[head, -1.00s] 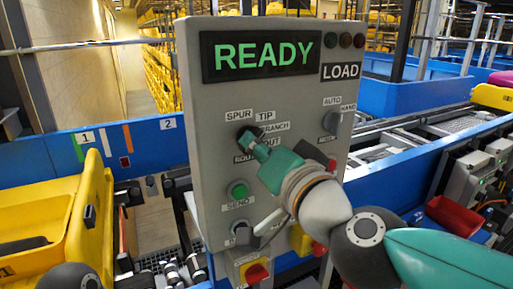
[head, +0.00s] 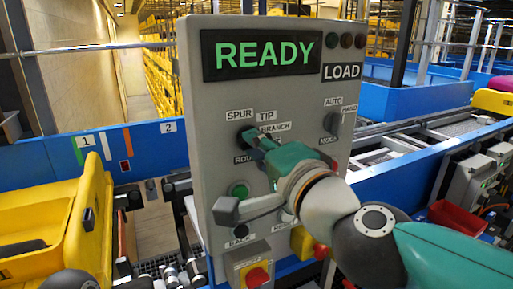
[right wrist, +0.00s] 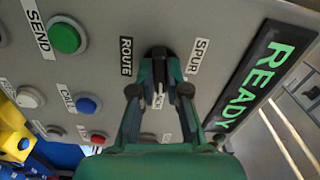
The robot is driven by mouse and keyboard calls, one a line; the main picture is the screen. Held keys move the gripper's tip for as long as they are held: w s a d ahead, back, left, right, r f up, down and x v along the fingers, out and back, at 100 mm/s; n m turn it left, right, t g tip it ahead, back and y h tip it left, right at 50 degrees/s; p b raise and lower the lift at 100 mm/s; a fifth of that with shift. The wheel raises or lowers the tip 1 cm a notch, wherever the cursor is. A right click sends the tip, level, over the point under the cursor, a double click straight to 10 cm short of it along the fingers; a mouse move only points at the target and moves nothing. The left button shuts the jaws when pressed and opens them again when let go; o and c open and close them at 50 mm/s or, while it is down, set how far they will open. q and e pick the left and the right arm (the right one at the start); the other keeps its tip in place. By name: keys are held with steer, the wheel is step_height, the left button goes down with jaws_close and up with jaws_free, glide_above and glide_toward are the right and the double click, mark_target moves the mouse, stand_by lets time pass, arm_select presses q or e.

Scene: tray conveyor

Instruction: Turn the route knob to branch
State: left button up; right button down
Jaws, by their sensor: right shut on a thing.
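The route knob (head: 246,137) is a dark knob on the grey control panel (head: 212,106), ringed by the labels SPUR, TIP, BRANCH and one partly covered. My right gripper (head: 254,145), with green fingers, is shut on the knob. The right wrist view also shows the fingertips (right wrist: 160,78) on either side of the dark knob (right wrist: 158,53), beside the ROUTE and SPUR labels. The fingers hide much of the knob, so I cannot tell which label it points to.
The display (head: 263,50) reads READY in green. A green SEND button (head: 239,190) sits below the knob, and a second knob (head: 332,122) labelled AUTO and HAND is to the right. A yellow tray (head: 90,205) stands at the left.

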steer(key=shift+f, duration=0.25)
steer(key=c, duration=1.2)
jaws_free()
steer(key=shift+d+r, duration=0.1)
steer(key=shift+o, duration=0.2)
steer(key=shift+r, duration=0.1)
steer(key=v, duration=1.2)
